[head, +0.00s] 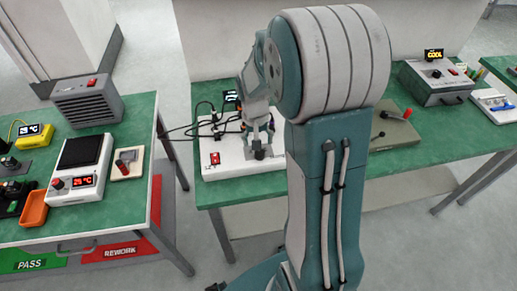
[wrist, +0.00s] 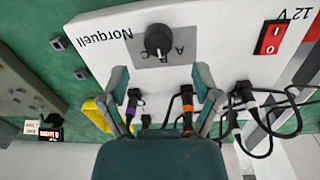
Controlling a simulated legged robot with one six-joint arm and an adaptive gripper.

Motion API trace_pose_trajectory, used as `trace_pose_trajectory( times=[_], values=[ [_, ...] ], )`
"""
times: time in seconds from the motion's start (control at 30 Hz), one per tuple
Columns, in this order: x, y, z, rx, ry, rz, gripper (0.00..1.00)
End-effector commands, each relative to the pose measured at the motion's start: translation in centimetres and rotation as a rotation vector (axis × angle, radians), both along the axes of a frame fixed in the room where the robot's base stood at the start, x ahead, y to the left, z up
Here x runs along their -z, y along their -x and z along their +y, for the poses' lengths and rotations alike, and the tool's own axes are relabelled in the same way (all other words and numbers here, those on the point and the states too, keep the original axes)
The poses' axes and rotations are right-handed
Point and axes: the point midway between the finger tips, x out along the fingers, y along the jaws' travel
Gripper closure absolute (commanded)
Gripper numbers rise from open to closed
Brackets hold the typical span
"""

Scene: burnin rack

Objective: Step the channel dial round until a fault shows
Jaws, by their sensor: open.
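The channel dial (wrist: 158,40) is a black knob on the white panel (wrist: 100,42) marked Norquell, with letters A, B and C beside it in the wrist view. Which letter it points to is hard to tell. In the head view the dial (head: 261,153) sits on the white box (head: 228,170), just below my gripper (head: 258,135). In the wrist view my gripper (wrist: 160,75) is open, its fingers apart and empty, with the dial beyond the tips. A small dark display (head: 231,96) stands behind the box; its reading is too small to make out.
A red rocker switch (wrist: 270,37) marked 12 V is on the panel. Plugs with a purple band (wrist: 134,100) and an orange band (wrist: 187,102), plus loose black cables (wrist: 275,110), lie close to my fingers. A grey-green plate with a red-handled lever (head: 407,113) is to the right.

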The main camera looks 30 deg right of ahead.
Motion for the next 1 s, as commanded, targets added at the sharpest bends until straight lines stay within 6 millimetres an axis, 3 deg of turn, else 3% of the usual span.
trace_pose_trajectory(
  times=[0.1,0.33,1.0],
  values=[
    [-2.6,-0.2,0.2,-0.001,0.001,-0.004,0.19],
    [-5.9,-0.2,0.4,-0.001,0.001,0.0,0.19],
    [-6.9,0.0,0.6,-0.006,0.001,-0.006,0.19]
  ],
)
